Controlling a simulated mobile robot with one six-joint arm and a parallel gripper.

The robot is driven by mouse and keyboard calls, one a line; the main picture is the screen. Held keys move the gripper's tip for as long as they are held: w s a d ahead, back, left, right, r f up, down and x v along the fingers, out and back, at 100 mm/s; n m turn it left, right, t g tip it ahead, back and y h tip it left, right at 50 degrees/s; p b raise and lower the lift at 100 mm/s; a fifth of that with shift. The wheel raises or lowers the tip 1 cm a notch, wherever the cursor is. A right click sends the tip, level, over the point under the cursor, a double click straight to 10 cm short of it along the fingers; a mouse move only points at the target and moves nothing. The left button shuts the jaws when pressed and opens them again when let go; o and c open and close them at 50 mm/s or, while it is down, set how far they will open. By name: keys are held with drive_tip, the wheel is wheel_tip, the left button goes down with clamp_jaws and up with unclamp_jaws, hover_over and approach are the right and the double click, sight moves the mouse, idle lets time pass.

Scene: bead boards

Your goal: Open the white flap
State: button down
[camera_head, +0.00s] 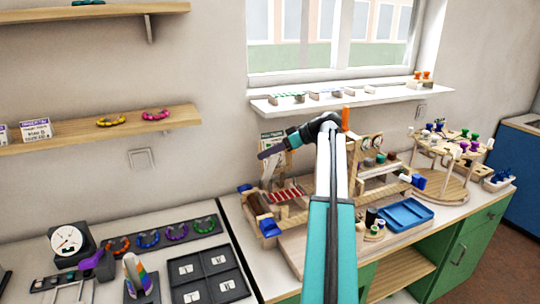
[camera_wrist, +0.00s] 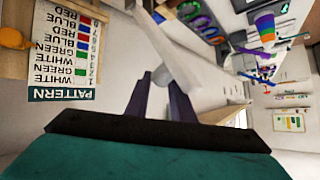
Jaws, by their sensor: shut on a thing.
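My gripper (camera_head: 264,154) is beside the pattern card above the loom board, its dark purple fingers pointing left. In the wrist view, the fingers (camera_wrist: 160,80) are closed around a pale white piece (camera_wrist: 172,58), which looks like the white flap. It runs slantwise between and past the fingertips. Its hinge and far edges cannot be made out.
The pattern card (camera_wrist: 62,50) stands close to my gripper. The wooden loom board (camera_head: 290,205) is below it. A blue tray (camera_head: 405,214) and a round-based spool stand (camera_head: 445,185) are to the right. Bead boards and a dial (camera_head: 68,240) lie on the left table.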

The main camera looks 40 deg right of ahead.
drive_tip(key=shift+d+f, duration=0.2)
drive_tip(key=shift+f, duration=0.3)
drive_tip(key=c, duration=1.8)
unclamp_jaws()
drive_tip(key=shift+c, duration=0.2)
drive_tip(key=o, duration=0.3)
drive_tip(key=shift+w+d+f, duration=0.15)
drive_tip(key=shift+w, duration=0.05)
drive_tip(key=shift+s+r, duration=0.1)
drive_tip(key=shift+r, duration=0.15)
drive_tip(key=b+v, duration=0.2)
drive_tip(key=v, duration=1.1)
drive_tip(key=shift+s, duration=0.25)
drive_tip(key=shift+s+r, duration=0.1)
